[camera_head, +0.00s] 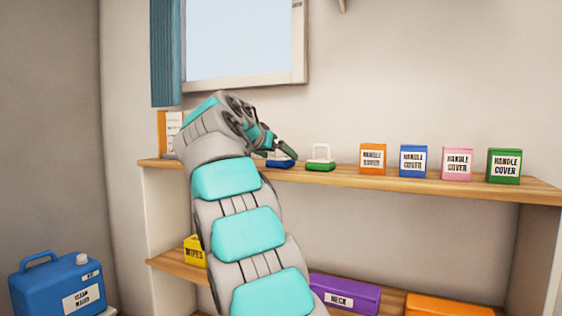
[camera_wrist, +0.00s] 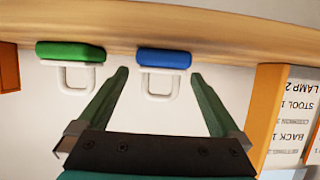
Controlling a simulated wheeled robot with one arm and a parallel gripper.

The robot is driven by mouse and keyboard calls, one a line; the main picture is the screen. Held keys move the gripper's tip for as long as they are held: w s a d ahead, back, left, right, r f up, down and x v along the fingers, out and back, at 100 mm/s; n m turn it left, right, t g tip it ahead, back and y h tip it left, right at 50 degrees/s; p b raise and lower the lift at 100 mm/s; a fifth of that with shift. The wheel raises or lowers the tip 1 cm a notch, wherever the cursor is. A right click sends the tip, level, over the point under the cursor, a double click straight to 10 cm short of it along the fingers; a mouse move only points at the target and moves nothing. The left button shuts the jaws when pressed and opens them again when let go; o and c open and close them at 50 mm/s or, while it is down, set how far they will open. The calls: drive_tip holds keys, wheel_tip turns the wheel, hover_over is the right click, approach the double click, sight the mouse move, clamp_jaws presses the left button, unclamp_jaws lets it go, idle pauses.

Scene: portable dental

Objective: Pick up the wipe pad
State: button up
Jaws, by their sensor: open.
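Two small pads with white loop handles sit on the upper shelf, a blue pad (camera_head: 281,163) and a green pad (camera_head: 320,166). I cannot tell which is meant by the wipe pad. My gripper (camera_head: 290,152) is at the blue pad and partly hides it in the head view. In the wrist view my gripper (camera_wrist: 160,76) is open, and the white handle of the blue pad (camera_wrist: 164,59) lies between its fingertips. The fingers do not visibly touch it. The green pad (camera_wrist: 70,52) is left of the left finger there.
Several handle cover boxes (camera_head: 413,160) stand right of the pads on the shelf (camera_head: 340,178). An orange-edged holder with papers (camera_wrist: 287,120) stands beside the blue pad. Lower down are a yellow wipes box (camera_head: 194,252) and a purple box (camera_head: 345,294). A blue jug (camera_head: 50,287) is at lower left.

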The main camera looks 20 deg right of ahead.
sight(280, 157)
drive_tip(key=x, duration=0.4)
drive_tip(key=shift+w+f, duration=0.15)
drive_tip(key=c, duration=1.2)
